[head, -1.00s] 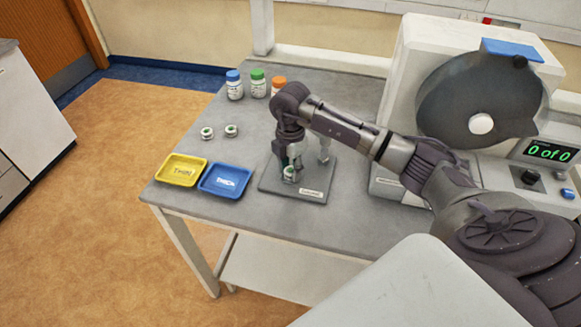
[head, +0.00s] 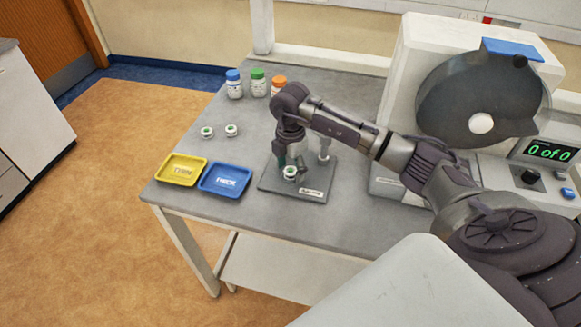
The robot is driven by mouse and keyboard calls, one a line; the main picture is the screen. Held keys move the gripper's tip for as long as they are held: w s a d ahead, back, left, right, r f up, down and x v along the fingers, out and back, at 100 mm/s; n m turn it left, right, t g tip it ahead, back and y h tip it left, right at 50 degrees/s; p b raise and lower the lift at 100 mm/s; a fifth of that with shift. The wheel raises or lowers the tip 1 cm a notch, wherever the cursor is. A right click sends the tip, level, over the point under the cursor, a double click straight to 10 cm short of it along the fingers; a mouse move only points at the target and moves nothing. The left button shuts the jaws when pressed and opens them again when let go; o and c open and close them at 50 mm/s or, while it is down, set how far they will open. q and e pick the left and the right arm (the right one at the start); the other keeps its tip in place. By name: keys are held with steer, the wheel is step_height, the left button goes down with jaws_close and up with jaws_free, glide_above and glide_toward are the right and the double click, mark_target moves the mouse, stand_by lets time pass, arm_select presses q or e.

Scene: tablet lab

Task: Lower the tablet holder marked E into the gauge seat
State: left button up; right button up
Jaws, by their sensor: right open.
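A small round white holder with a green top (head: 289,173) is on the grey gauge plate (head: 312,197), just below my right gripper (head: 289,163). My right gripper points down over the plate and is open around or just above the holder; its fingers are small and partly hidden. I cannot read a letter on this holder, nor tell whether it sits fully in the seat. The gauge's upright post (head: 324,148) stands behind to the right. Two similar holders stand on the table, one at the left (head: 207,132) and one beside it (head: 231,130). My left gripper is not in view.
A yellow tray marked THIN (head: 166,179) and a blue tray marked THICK (head: 211,188) lie left of the plate. Bottles with blue (head: 234,88), green (head: 258,85) and orange caps (head: 278,86) stand behind. A large machine (head: 440,50) with a display fills the right.

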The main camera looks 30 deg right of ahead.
step_height(320, 180, up, 12)
stand_by(0.6)
stand_by(0.5)
